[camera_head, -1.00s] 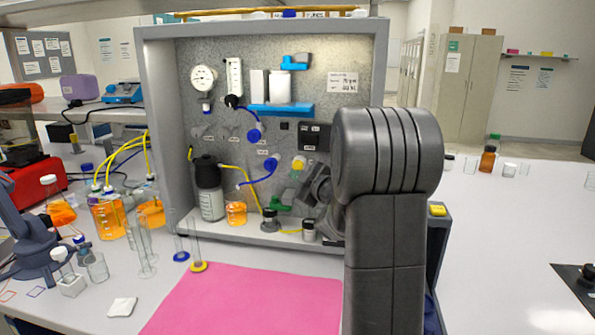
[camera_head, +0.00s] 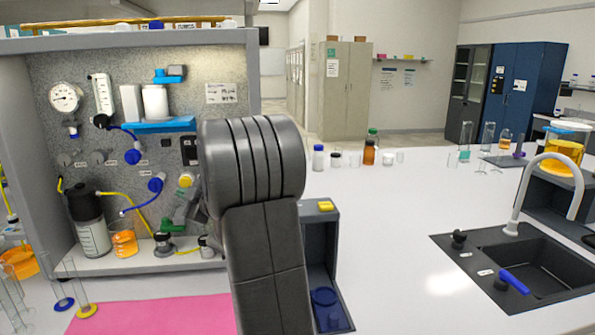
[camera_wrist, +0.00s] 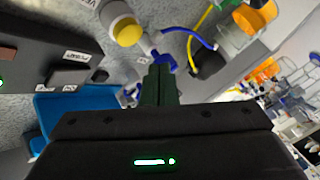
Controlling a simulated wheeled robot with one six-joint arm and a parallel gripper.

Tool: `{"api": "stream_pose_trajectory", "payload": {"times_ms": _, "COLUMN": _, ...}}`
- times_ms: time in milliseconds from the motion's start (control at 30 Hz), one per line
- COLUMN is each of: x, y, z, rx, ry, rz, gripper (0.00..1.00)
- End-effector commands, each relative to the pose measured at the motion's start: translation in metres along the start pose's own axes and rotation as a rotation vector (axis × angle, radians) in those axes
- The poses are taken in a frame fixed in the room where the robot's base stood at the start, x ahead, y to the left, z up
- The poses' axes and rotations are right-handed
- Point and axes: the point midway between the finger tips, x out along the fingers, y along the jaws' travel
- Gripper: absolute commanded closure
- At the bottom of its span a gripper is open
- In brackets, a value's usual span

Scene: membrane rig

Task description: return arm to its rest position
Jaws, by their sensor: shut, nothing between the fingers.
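My arm (camera_head: 262,225) stands in front of the right side of the membrane rig in the head view. Its forearm and shoulder block the view there, and my gripper is mostly hidden behind them. In the wrist view my gripper (camera_wrist: 160,84) shows two dark fingers pressed together with nothing between them. The fingers point toward the rig's panel (camera_head: 70,75). Beyond the fingertips are a blue valve handle (camera_wrist: 167,62) and a white valve with a yellow knob (camera_wrist: 129,34). I cannot tell the exact gap between fingertips and valve.
A blue shelf (camera_head: 150,127) juts from the panel, also left of the gripper in the wrist view (camera_wrist: 62,112). An orange-filled beaker (camera_head: 123,243) and a dark-capped bottle (camera_head: 90,225) stand on the rig's base. A pink mat (camera_head: 155,316) lies in front.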

Motion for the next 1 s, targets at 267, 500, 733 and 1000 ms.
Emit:
{"api": "stream_pose_trajectory", "payload": {"times_ms": 267, "x": -0.011, "y": -0.01, "z": -0.007, "rx": -0.001, "ry": 0.002, "rz": 0.001, "gripper": 1.0}}
{"api": "stream_pose_trajectory", "payload": {"times_ms": 500, "x": -0.033, "y": -0.025, "z": -0.024, "rx": -0.001, "ry": 0.001, "rz": 0.001, "gripper": 1.0}}
{"api": "stream_pose_trajectory", "payload": {"times_ms": 733, "x": -0.04, "y": -0.029, "z": -0.029, "rx": 0.0, "ry": 0.0, "rz": 0.0, "gripper": 1.0}}
{"api": "stream_pose_trajectory", "payload": {"times_ms": 1000, "x": -0.04, "y": -0.029, "z": -0.029, "rx": 0.0, "ry": 0.0, "rz": 0.0, "gripper": 1.0}}
